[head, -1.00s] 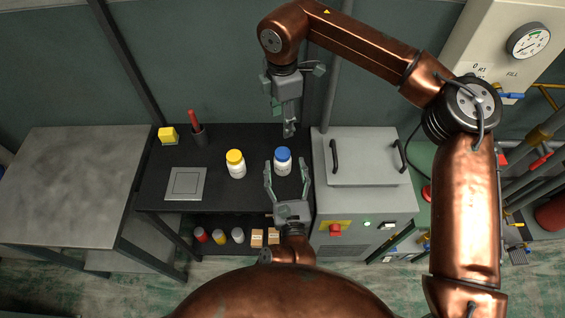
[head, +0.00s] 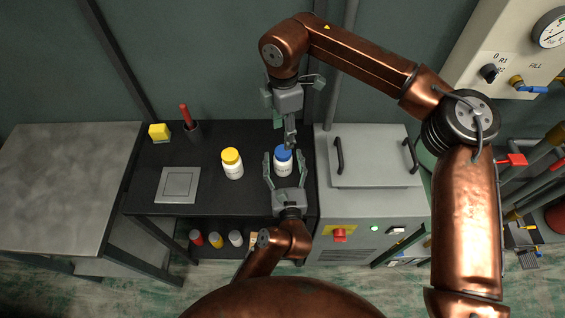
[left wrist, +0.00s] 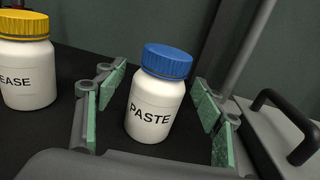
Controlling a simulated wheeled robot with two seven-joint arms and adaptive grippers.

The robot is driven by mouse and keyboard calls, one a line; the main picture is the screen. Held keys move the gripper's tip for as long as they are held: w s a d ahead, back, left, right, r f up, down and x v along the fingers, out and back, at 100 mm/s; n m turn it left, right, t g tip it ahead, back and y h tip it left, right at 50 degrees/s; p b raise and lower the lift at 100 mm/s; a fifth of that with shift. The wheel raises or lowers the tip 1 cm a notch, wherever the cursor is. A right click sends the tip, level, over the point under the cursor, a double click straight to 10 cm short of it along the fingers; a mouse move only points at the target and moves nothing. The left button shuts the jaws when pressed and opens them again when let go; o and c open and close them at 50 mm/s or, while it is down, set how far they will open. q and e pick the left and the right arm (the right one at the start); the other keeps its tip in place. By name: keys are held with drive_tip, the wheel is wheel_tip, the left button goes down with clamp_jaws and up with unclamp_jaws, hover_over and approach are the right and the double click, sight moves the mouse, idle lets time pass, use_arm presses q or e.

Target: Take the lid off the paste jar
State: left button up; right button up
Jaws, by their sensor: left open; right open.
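The paste jar (head: 284,170) is white with a blue lid (head: 283,153) and stands upright on the black bench. In the left wrist view the jar (left wrist: 153,110) reads PASTE and its blue lid (left wrist: 168,62) is on. My left gripper (head: 284,160) is open, with one finger on each side of the jar; a gap shows beside the jar in the left wrist view. My right gripper (head: 290,143) is open and points down from behind at the lid. Its tips overlap the lid's far edge in the head view; I cannot tell whether they touch it.
A white jar with a yellow lid (head: 231,164) stands left of the paste jar. Further left are a grey square plate (head: 178,185), a yellow block (head: 159,132) and a dark cup (head: 193,132) holding something red. A grey machine (head: 372,163) with handles adjoins the bench on the right.

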use_arm(q)
drive_tip(key=shift+w, duration=0.25)
drive_tip(key=shift+c, duration=0.6)
clamp_jaws()
